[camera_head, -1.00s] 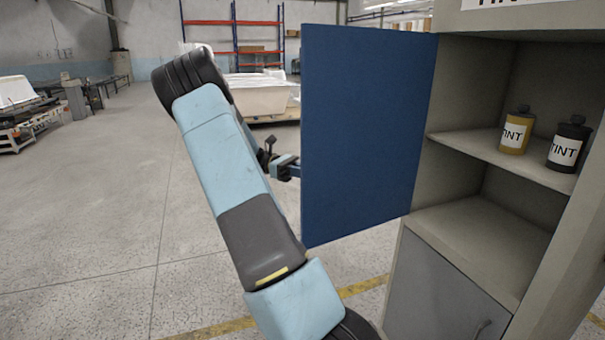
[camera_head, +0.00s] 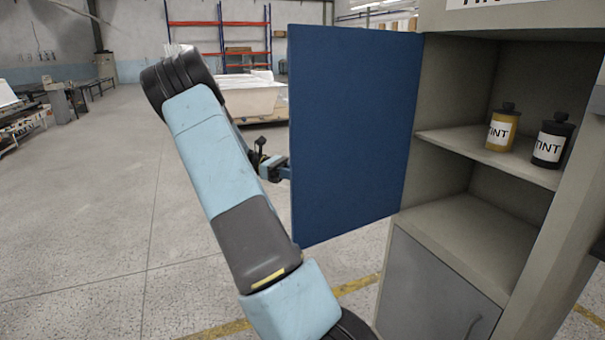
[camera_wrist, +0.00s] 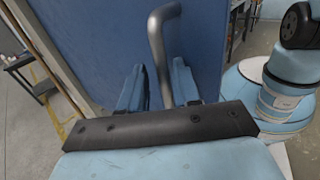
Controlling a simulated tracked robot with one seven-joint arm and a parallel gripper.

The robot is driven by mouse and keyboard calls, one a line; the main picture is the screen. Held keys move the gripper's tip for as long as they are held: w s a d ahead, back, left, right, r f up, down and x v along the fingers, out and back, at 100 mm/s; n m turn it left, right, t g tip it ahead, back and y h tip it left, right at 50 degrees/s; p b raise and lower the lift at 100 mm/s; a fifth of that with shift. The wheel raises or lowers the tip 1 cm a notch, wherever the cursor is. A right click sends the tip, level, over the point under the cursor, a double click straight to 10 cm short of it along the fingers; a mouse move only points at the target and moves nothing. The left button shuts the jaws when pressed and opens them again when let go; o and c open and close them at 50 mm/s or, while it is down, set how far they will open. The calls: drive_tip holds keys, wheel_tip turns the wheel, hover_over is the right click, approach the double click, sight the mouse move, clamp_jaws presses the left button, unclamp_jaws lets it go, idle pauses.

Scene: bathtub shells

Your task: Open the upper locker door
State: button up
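The upper locker door (camera_head: 350,130) is a blue panel swung wide open on the left side of the locker (camera_head: 450,215). Its outer face fills the middle of the wrist view (camera_wrist: 90,35). A grey bar handle (camera_wrist: 158,45) stands out from that face. My gripper (camera_wrist: 160,85) has its two blue fingers apart, one on each side of the handle. A gap shows between the left finger and the bar; the right finger is close to it, and I cannot tell if they touch. In the head view, the door hides the fingertips and handle.
A yellow tint can (camera_head: 502,128) and a black tint can (camera_head: 551,140) stand on the open compartment's shelf. A closed grey lower door (camera_head: 430,285) is below. A white tub (camera_head: 250,97) stands behind. The floor to the left is clear.

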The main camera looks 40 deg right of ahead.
drive_tip(key=v, duration=1.3)
drive_tip(key=shift+w, duration=0.4)
drive_tip(key=shift+a+f, duration=0.1)
drive_tip(key=s+a+r+t+y, duration=0.1)
drive_tip(key=s+a+r+t, duration=0.2)
drive_tip(key=s+t, duration=0.25)
drive_tip(key=s+a+r+t+y, duration=0.2)
drive_tip(key=s+a+r+t, duration=0.15)
drive_tip(key=s, duration=0.25)
drive_tip(key=s+a+r+m+t+y, duration=0.2)
drive_tip(key=s+a+t, duration=0.4)
drive_tip(key=s+a, duration=0.3)
drive_tip(key=s+a+r+m+t+y, duration=0.1)
drive_tip(key=s+a+r+m+t, duration=0.1)
drive_tip(key=s+a+t, duration=0.5)
drive_tip(key=s+a, duration=0.3)
drive_tip(key=s, duration=0.1)
drive_tip(key=shift+a+y, duration=0.25)
drive_tip(key=shift+y, duration=0.15)
